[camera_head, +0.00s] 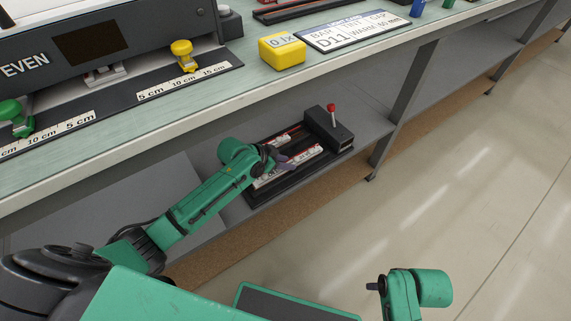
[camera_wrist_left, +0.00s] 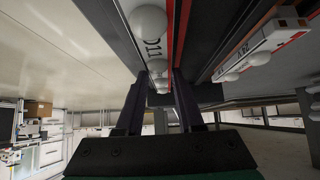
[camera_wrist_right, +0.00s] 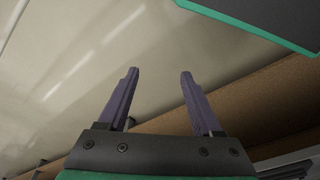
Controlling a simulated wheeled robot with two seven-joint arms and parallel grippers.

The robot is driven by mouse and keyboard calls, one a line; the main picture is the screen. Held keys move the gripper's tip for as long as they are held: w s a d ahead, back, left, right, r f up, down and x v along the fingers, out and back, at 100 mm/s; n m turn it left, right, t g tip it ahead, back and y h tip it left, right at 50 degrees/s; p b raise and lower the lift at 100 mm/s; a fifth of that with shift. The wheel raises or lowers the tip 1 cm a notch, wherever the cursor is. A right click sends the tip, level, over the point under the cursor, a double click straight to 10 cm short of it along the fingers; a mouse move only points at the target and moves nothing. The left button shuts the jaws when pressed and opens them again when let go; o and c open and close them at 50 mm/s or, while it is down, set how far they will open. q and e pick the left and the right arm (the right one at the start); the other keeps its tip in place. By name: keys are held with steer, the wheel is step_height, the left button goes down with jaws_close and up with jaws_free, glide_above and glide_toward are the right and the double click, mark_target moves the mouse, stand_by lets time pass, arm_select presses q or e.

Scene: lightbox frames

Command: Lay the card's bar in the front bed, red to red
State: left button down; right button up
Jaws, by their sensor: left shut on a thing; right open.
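The card (camera_head: 352,31) lies on the bench top and shows D11. The dark bed fixture (camera_head: 335,155) stands on the lower shelf, with pale, red-marked strips along it. My left gripper (camera_head: 283,164) is over the fixture's near strip. In the left wrist view, my left gripper (camera_wrist_left: 160,82) is shut on a white bar (camera_wrist_left: 155,45) marked D11, with round white bulbs. The bar lies along dark rails beside a red line; whether it is seated in a bed I cannot tell. My right gripper (camera_wrist_right: 158,75) is open and empty, away from the shelf.
A second white bar (camera_wrist_left: 262,45) with printing and bulbs lies beside the held one. A red-knobbed lever (camera_head: 331,110) rises from the fixture's right-end block. The bench edge overhangs the shelf. A yellow block (camera_head: 282,52) stands by the card. The floor is clear.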

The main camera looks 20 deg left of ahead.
arm_select(q)
steer(key=c, duration=0.5)
jaws_free()
arm_select(e)
steer(key=shift+r, duration=0.1)
arm_select(q)
steer(key=shift+r, duration=0.15)
steer(key=p+v, duration=0.4)
steer(key=v, duration=0.7)
steer(key=shift+s+a+r, duration=0.1)
steer(key=shift+s+r, duration=0.1)
steer(key=shift+s, duration=0.05)
steer(key=shift+s+r, duration=0.1)
steer(key=shift+r, duration=0.05)
arm_select(e)
steer(key=s+d+f, duration=0.2)
steer(key=s+f, duration=0.1)
steer(key=f, duration=0.6)
steer(key=shift+f+h, duration=0.25)
steer(key=shift+h, duration=0.05)
steer(key=shift+d, duration=0.1)
